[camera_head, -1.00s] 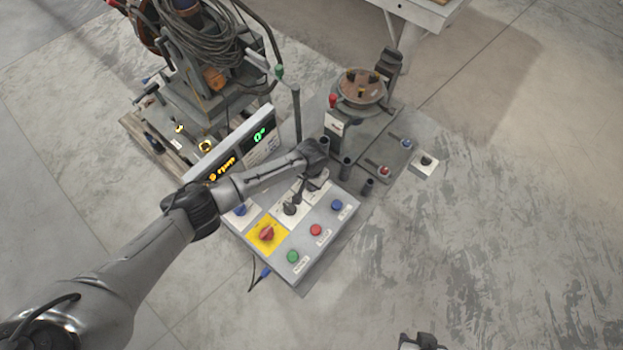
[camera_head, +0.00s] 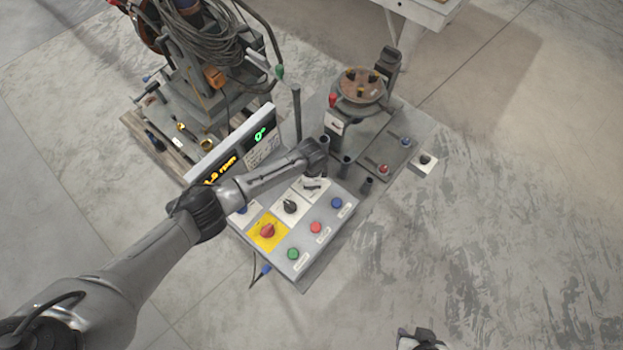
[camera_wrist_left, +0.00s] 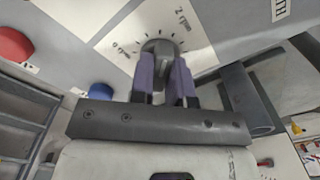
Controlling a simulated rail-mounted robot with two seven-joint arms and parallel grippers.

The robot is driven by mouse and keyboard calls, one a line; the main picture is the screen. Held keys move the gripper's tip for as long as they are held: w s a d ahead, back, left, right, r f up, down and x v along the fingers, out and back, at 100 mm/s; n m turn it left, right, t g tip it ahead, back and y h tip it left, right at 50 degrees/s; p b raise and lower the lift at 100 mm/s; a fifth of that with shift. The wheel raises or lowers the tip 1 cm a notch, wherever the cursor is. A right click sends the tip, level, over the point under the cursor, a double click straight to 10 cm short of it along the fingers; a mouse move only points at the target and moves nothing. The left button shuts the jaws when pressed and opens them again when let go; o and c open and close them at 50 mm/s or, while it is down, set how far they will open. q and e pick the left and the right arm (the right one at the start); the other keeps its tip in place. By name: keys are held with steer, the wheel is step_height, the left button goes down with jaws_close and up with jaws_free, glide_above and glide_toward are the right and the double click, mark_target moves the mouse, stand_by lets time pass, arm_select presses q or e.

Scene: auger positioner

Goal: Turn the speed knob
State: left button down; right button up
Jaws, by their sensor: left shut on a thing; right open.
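The speed knob (camera_wrist_left: 158,47) is a dark grey knob on a white dial plate marked "0 rpm" and "2 rpm" in the left wrist view. My left gripper (camera_wrist_left: 164,78) is shut on it, with one purple finger at each side. In the head view my left gripper (camera_head: 314,182) is at the upper part of the control box (camera_head: 272,212), where my arm partly hides the dial. My right gripper (camera_head: 420,340) is open at the bottom edge of the head view, cut off by the frame and away from the box.
A red knob on a yellow plate (camera_head: 267,231), a black knob (camera_head: 290,206) and green, red and blue buttons share the box. A display panel (camera_head: 236,150) with yellow and green readings stands behind. A round turntable (camera_head: 361,86) stands further back. Floor at right is clear.

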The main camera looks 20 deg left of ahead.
arm_select(q)
steer(key=shift+m, duration=1.6)
steer(key=c, duration=1.1)
jaws_free()
steer(key=shift+r, duration=0.15)
steer(key=shift+r, duration=6.8)
